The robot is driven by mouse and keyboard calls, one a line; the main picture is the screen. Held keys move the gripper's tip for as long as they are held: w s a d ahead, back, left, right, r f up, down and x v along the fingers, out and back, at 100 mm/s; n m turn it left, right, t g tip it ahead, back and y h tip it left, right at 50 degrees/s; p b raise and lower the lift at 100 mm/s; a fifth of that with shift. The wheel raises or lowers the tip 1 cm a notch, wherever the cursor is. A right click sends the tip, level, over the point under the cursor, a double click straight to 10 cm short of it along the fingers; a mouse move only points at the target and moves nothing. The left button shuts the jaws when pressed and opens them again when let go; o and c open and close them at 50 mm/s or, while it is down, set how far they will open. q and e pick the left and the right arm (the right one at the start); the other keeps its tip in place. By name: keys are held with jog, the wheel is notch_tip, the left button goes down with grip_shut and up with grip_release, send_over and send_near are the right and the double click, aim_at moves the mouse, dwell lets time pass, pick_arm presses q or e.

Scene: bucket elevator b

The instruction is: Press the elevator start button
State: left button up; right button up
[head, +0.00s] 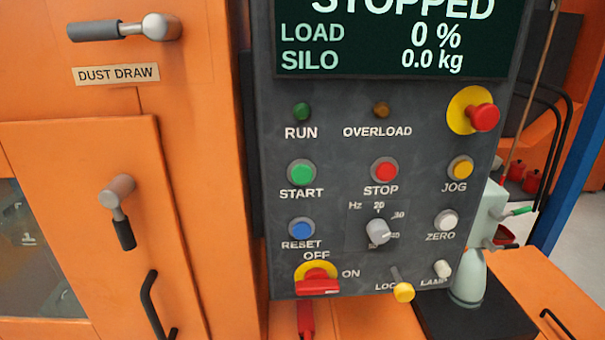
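The green START button (302,172) sits on the left of the dark grey control panel (345,135), above its START label. The display (400,40) above reads STOPPED, LOAD 0 % and SILO 0.0 kg. The green RUN lamp (302,112) above the button looks dark. The red rotary switch (318,284) at the lower left has OFF and ON labels; its handle lies about level, towards the ON side. Neither of my grippers shows in the head view, and nothing covers the START button.
Close to START are the red STOP button (384,170), blue RESET button (301,229) and yellow JOG button (460,168). A red emergency stop (483,117) sticks out at upper right. Orange cabinet doors with handles (118,200) stand left. A pale green device (470,270) stands right.

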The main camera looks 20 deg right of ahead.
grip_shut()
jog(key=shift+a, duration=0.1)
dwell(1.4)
